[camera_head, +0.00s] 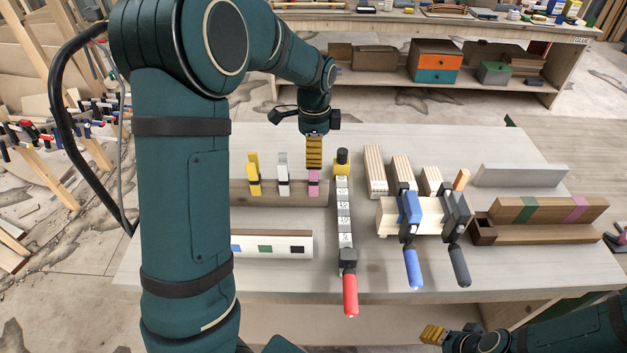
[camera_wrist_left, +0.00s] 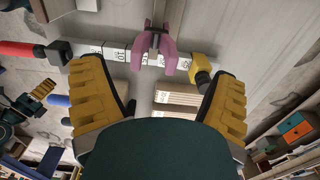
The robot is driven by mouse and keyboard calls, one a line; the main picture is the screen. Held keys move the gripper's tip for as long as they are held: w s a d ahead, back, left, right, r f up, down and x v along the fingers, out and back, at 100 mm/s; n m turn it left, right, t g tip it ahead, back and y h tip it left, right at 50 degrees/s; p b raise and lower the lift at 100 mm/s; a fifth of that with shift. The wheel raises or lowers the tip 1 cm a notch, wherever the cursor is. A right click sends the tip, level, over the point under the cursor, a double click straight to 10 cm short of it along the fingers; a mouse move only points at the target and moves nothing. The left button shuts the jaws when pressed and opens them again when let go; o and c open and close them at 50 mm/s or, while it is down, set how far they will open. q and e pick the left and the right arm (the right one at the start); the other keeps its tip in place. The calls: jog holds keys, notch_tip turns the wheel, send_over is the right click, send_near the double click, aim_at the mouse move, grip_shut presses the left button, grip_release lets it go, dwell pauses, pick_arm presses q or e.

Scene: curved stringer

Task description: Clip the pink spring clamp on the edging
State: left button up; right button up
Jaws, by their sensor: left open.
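The pink spring clamp (camera_head: 313,183) stands upright on a wooden rail (camera_head: 215,193), at the right of a yellow clamp (camera_head: 254,175) and a white clamp (camera_head: 283,175). My left gripper (camera_head: 314,165) points down just above and behind it. In the left wrist view the pink clamp (camera_wrist_left: 156,50) shows ahead of the gap between the open yellow fingers (camera_wrist_left: 157,72), with nothing held. A long board (camera_head: 550,210) with a green band and a pink band lies at the right; I cannot tell for certain that it is the edging. My right gripper (camera_head: 433,335) is low at the front, its opening unclear.
A red-handled bar clamp (camera_head: 345,215) lies just right of the pink clamp. Blue and black clamps (camera_head: 425,215) grip a pale block in the middle. A strip with coloured squares (camera_head: 272,244) lies in front of the rail. A grey block (camera_head: 520,175) lies at the back right.

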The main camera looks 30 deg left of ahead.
aim_at(314, 176)
pick_arm(q)
jog(key=f, duration=0.3)
jog(key=shift+s+d+f, duration=0.25)
jog(key=shift+d+f, duration=0.05)
jog(key=shift+f, duration=0.7)
jog(key=c, duration=1.4)
